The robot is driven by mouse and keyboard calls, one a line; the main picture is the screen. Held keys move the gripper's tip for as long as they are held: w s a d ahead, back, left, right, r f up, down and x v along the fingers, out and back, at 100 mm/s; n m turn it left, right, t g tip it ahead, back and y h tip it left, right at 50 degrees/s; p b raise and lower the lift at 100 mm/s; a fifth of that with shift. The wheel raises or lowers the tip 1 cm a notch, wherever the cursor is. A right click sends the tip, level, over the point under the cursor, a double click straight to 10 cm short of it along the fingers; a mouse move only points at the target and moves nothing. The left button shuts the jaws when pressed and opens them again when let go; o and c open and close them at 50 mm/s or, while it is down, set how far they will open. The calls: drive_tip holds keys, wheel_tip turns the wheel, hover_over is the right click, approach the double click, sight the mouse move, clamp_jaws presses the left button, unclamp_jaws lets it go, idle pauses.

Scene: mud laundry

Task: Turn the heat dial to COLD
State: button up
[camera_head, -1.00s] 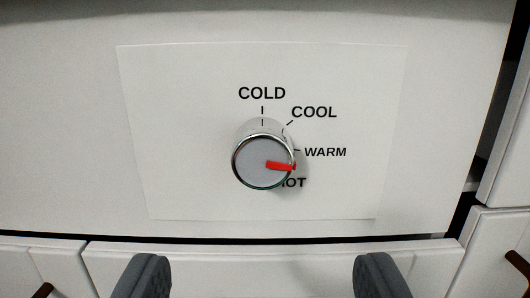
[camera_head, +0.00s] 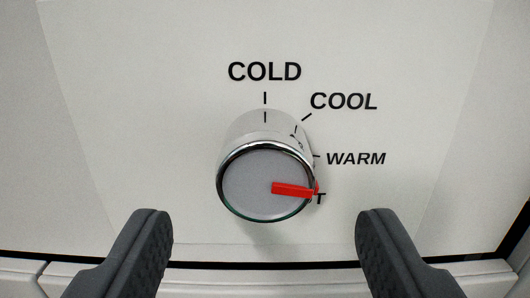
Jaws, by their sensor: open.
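The heat dial (camera_head: 250,185) is a round grey knob with a chrome rim on a white panel. Its red pointer (camera_head: 293,190) points right and slightly down, toward the mostly hidden lowest label, of which only a "T" shows. The COLD label (camera_head: 264,72) is straight above the dial, with COOL (camera_head: 343,101) and WARM (camera_head: 356,159) to its right. My gripper (camera_head: 264,222) is open and empty. Its two dark fingers are wide apart at the lower left and lower right, in front of the panel, with the dial between and above them, not touched.
The white panel (camera_head: 130,120) around the dial is flat and clear. A dark gap (camera_head: 250,265) runs along its lower edge, with white cabinet fronts below. Another dark gap shows at the lower right.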

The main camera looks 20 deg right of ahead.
sight(266, 195)
drive_tip(key=shift+x, duration=2.2)
drive_tip(key=c, duration=1)
